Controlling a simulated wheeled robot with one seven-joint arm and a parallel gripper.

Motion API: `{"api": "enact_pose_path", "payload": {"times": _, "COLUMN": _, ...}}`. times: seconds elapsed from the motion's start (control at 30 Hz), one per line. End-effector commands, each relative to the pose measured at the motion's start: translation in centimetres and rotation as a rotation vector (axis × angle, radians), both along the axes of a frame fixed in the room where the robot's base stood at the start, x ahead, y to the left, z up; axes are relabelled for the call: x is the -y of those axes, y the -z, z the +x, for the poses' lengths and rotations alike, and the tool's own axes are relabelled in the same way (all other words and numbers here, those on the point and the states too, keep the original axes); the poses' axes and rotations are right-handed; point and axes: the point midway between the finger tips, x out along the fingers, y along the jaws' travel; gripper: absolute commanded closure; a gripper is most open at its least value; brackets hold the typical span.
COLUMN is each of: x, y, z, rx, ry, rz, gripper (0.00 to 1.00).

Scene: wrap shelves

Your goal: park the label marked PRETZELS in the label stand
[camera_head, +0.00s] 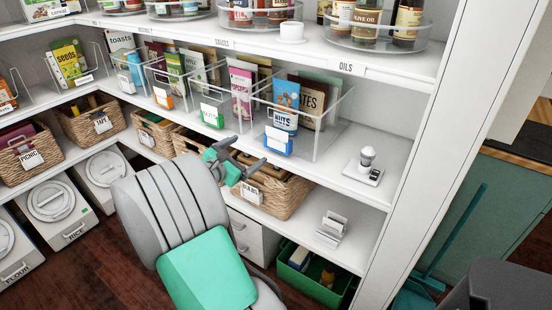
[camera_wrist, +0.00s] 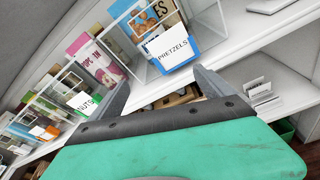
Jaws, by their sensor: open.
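The PRETZELS label (camera_wrist: 176,48) is a white card in a blue clip on the front of a clear bin (camera_wrist: 112,42). In the head view the blue-clipped label (camera_head: 278,141) hangs on the rightmost bin of the middle shelf. My gripper (camera_head: 245,157) is open and empty, below and left of the label; its fingers (camera_wrist: 162,88) are apart from it in the wrist view. A small white slotted rack, apparently the label stand (camera_head: 331,228), sits on the lower shelf at right. The stand also shows at right in the wrist view (camera_wrist: 260,96).
Other bins carry a green-clipped label (camera_head: 212,115) and an orange-clipped label (camera_head: 163,98). A wicker basket (camera_head: 285,200) stands below the PRETZELS bin. A white shaker (camera_head: 367,157) on a small base stands right of that bin. The lower shelf around the stand is clear.

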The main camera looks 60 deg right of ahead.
Motion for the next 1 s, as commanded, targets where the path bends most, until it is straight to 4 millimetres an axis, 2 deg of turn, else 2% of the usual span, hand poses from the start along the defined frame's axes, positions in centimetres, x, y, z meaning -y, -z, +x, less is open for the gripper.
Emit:
{"api": "enact_pose_path", "payload": {"times": 0.03, "x": 1.2, "y": 0.9, "z": -1.2, "rx": -0.134, "ry": 0.015, "rz": -0.053, "gripper": 0.03}}
{"api": "enact_pose_path", "payload": {"times": 0.1, "x": 2.2, "y": 0.3, "z": -2.3, "rx": -0.284, "ry": 0.03, "rz": -0.108, "gripper": 0.0}}
{"api": "enact_pose_path", "payload": {"times": 0.2, "x": 3.2, "y": -0.4, "z": -2.9, "rx": -0.373, "ry": 0.042, "rz": -0.139, "gripper": 0.0}}
{"api": "enact_pose_path", "payload": {"times": 0.63, "x": 9.7, "y": -0.5, "z": -4.3, "rx": -0.376, "ry": 0.04, "rz": -0.138, "gripper": 0.0}}
{"api": "enact_pose_path", "payload": {"times": 0.9, "x": 10.2, "y": -0.7, "z": -4.3, "rx": -0.374, "ry": 0.036, "rz": -0.138, "gripper": 0.0}}
{"api": "enact_pose_path", "payload": {"times": 1.0, "x": 10.2, "y": -0.6, "z": -4.3, "rx": -0.374, "ry": 0.037, "rz": -0.138, "gripper": 0.08}}
